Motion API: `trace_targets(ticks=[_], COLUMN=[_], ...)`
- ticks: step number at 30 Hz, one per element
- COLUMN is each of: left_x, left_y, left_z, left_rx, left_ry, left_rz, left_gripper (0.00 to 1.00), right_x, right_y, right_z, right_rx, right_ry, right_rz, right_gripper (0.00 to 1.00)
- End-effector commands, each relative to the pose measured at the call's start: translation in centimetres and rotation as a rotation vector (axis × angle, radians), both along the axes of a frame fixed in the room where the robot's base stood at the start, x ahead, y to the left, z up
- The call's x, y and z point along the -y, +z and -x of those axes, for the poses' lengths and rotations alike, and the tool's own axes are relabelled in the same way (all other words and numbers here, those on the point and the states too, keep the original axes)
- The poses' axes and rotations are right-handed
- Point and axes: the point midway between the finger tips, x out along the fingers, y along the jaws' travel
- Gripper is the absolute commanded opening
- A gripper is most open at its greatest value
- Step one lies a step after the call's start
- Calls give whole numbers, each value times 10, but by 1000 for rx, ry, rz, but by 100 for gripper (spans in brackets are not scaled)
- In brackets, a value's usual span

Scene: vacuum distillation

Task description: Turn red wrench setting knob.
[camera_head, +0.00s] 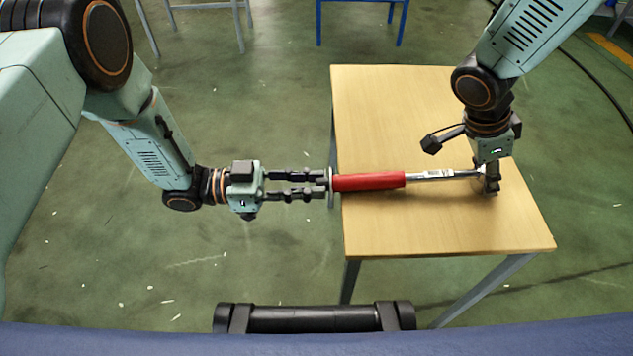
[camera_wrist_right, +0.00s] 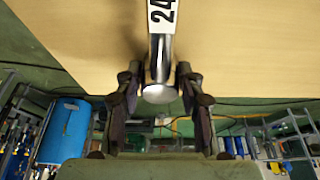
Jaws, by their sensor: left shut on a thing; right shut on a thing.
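The red wrench has a red handle (camera_head: 368,182) and a silver shaft (camera_head: 440,175), and lies level across the wooden table. My left gripper (camera_head: 322,185) is shut on the setting knob (camera_head: 331,187), a thin grey disc at the handle's left end, by the table's left edge. My right gripper (camera_head: 490,180) points down and is shut on the wrench's head end at the right. In the right wrist view the silver wrench head (camera_wrist_right: 159,92) sits between the fingers of the right gripper (camera_wrist_right: 160,98), and a white label with "24" shows on the shaft.
The wooden table (camera_head: 400,110) is otherwise bare, with free room behind and in front of the wrench. Blue (camera_head: 362,3) and grey furniture legs stand on the green floor at the back. In the right wrist view a blue container (camera_wrist_right: 64,130) and shelves stand beyond the table.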

Motion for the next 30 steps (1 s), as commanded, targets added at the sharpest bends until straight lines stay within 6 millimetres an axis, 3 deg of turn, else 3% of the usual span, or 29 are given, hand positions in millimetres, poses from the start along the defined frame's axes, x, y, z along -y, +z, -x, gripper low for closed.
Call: trace_targets(ticks=[15, 30], left_x=[0, 0], left_y=[0, 0], left_z=[-2, -2], left_rx=[-347, -427], left_ry=[-32, -39], left_rz=[0, 1], left_gripper=[0, 0], right_x=[0, 0], right_y=[0, 0], right_z=[0, 0], right_rx=[0, 0], right_ry=[0, 1], right_rz=[1, 1], right_gripper=[0, 0])
